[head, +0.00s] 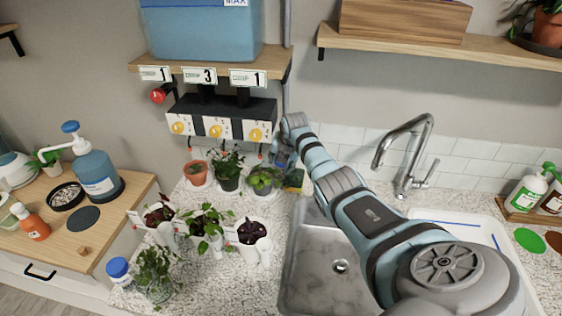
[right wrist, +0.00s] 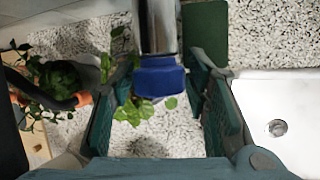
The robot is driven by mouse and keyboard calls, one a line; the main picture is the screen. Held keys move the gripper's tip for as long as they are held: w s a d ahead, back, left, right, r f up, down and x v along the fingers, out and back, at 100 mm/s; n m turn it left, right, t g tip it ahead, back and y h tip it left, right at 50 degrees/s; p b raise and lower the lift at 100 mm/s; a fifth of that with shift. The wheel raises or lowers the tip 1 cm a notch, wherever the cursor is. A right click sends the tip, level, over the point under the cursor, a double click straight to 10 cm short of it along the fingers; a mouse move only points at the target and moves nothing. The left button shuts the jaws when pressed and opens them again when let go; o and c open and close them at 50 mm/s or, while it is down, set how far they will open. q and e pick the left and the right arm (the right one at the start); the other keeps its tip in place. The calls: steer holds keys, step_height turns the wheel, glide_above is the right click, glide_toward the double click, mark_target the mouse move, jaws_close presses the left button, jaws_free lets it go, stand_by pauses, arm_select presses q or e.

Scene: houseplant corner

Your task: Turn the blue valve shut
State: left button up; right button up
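The blue valve (right wrist: 159,78) shows in the right wrist view as a blue knob at the end of a grey metal pipe (right wrist: 158,25). My right gripper (right wrist: 163,105) is open, with one finger on each side of the valve and a visible gap to both. In the head view my right gripper (head: 285,162) is near the right end of the white box under the small shelf, and the valve is hard to make out there. My left gripper is not in view.
Potted plants (head: 228,165) stand on the speckled counter (head: 200,268) just left of my right gripper. The sink (head: 318,245) and tap (head: 405,150) lie to the right, under and behind my right arm. A red knob (head: 158,95) hangs below the shelf (head: 215,70).

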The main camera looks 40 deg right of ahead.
steer(key=shift+o, duration=0.4)
steer(key=shift+r, duration=0.1)
steer(key=shift+r, duration=0.2)
steer(key=s+a+r, duration=0.2)
steer(key=s, duration=0.4)
steer(key=s+a+r, duration=0.2)
steer(key=s+a, duration=0.1)
steer(key=s, duration=0.4)
steer(key=shift+s, duration=0.15)
steer(key=shift+a, duration=0.1)
